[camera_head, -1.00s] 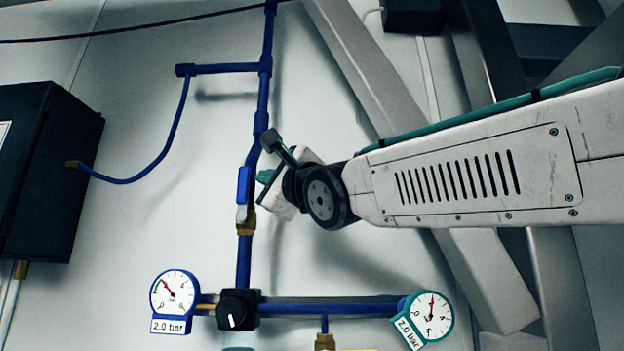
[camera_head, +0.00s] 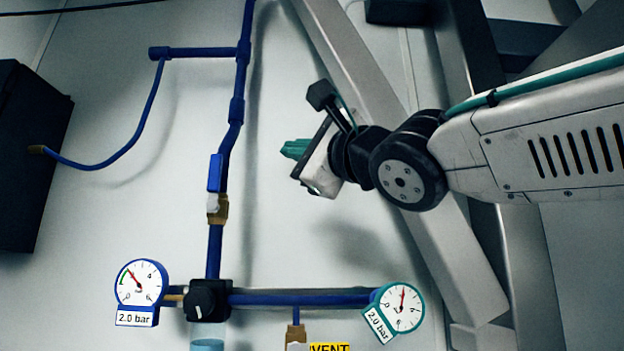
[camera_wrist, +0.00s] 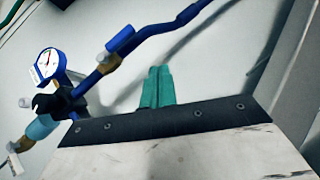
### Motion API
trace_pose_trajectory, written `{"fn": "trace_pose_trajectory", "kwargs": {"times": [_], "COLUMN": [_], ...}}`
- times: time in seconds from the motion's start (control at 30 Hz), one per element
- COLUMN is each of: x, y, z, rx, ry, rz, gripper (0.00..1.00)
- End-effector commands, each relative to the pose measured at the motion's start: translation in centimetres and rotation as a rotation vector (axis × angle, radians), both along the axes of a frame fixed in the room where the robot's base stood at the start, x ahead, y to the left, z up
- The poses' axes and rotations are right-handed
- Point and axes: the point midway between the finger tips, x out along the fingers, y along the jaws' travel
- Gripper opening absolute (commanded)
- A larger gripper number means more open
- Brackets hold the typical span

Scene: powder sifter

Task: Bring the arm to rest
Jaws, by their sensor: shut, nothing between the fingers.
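My gripper (camera_head: 294,149) is in the middle of the head view, with its teal fingers pointing left toward the blue pipe. The fingers lie together with nothing between them. The wrist view shows the teal fingers (camera_wrist: 157,88) side by side and closed. A gap of bare wall shows between the fingertips and the vertical blue pipe (camera_head: 236,110) in the head view. My gripper touches nothing that I can see.
A blue valve handle (camera_head: 215,172) sits on the pipe. Below are a left gauge (camera_head: 140,285), a black knob (camera_head: 207,300) and a right gauge (camera_head: 402,307). A dark box (camera_head: 30,160) is at far left. A grey diagonal beam (camera_head: 345,60) runs behind my arm.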

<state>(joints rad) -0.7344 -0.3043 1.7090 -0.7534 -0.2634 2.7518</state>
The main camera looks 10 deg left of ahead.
Motion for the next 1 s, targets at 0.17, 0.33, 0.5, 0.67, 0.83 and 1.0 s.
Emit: {"fn": "trace_pose_trajectory", "kwargs": {"times": [0.17,0.33,0.5,0.67,0.83,1.0], "x": [0.0,1.0,4.6,7.0,6.3,2.5], "y": [-0.1,-1.4,-7.5,-15.8,-24.1,-31.0], "z": [0.0,-1.1,-6.4,-14.4,-23.7,-33.0], "rx": [-0.001,-0.044,-0.295,-0.695,-1.167,-1.6], "ry": [0.001,-0.011,-0.055,-0.063,-0.026,0.025], "rz": [-0.001,-0.064,-0.325,-0.566,-0.64,-0.508], "gripper": [0.0,0.0,0.0,0.0,0.0,0.0]}}
